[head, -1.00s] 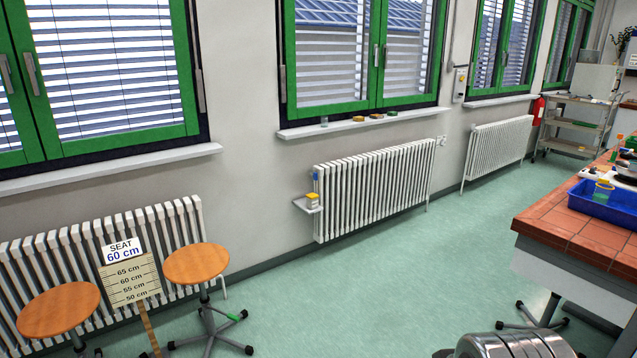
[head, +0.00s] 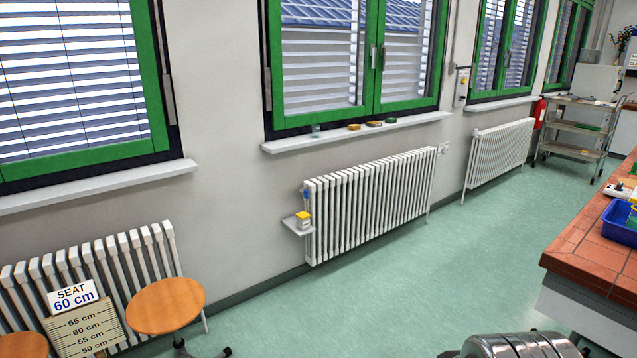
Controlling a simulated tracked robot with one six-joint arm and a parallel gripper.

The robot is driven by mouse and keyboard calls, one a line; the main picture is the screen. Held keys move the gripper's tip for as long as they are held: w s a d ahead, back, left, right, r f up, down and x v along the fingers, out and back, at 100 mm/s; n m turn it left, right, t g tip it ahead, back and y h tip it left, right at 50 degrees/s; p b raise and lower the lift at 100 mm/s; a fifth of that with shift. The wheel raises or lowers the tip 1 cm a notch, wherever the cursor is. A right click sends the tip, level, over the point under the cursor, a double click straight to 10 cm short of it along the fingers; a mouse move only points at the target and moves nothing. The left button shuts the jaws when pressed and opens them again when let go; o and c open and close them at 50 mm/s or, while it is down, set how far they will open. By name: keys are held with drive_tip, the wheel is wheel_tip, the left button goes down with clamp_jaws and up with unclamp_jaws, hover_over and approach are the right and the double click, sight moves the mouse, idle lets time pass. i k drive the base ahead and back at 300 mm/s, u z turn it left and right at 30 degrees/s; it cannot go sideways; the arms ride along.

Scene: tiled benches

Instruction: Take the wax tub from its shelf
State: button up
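A small white tub with a yellow lid (head: 303,221), which looks like the wax tub, stands upright on a small pale shelf (head: 289,228). The shelf juts out at the left end of the middle radiator, below the window sill. The tub is small in the picture and any label on it cannot be read. My gripper is not in view.
A wooden stool (head: 166,306) and a seat-height sign (head: 82,328) stand at lower left. A tiled bench (head: 600,245) with a blue tray (head: 620,222) is at right. Green floor (head: 400,270) lies clear between. A trolley (head: 578,128) stands at the back.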

sight(303, 218)
drive_tip(key=u, duration=0.05)
drive_tip(key=i, duration=1.7)
drive_tip(key=u, duration=0.4)
drive_tip(key=i, duration=0.8)
drive_tip(key=u, duration=0.45)
drive_tip(key=i, duration=1.5)
drive_tip(key=u, duration=0.3)
